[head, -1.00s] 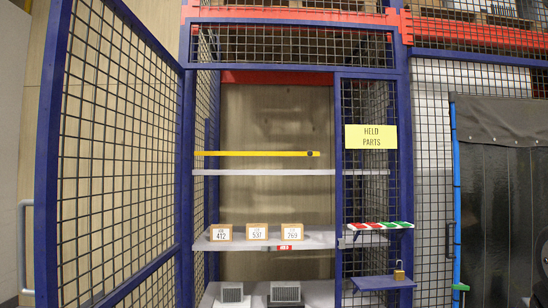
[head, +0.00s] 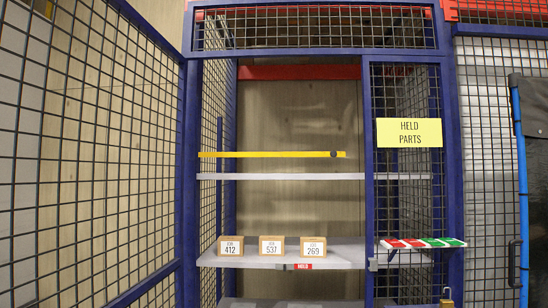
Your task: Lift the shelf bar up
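The shelf bar, a long yellow bar (head: 265,154), lies level across the cage opening in the head view, just above the upper shelf (head: 290,176). Its left end is by the blue left post. A dark round spot sits near its right end, which stops a little short of the blue middle post. I cannot tell what holds the bar at either end. My gripper is not in view.
Three labelled boxes, 412 (head: 230,246), 537 (head: 272,246) and 269 (head: 313,247), stand on the lower shelf (head: 345,254). A mesh door (head: 95,150) stands open at left. Red and green tags (head: 424,243), a padlock (head: 446,299) and a yellow sign (head: 409,133) are at right.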

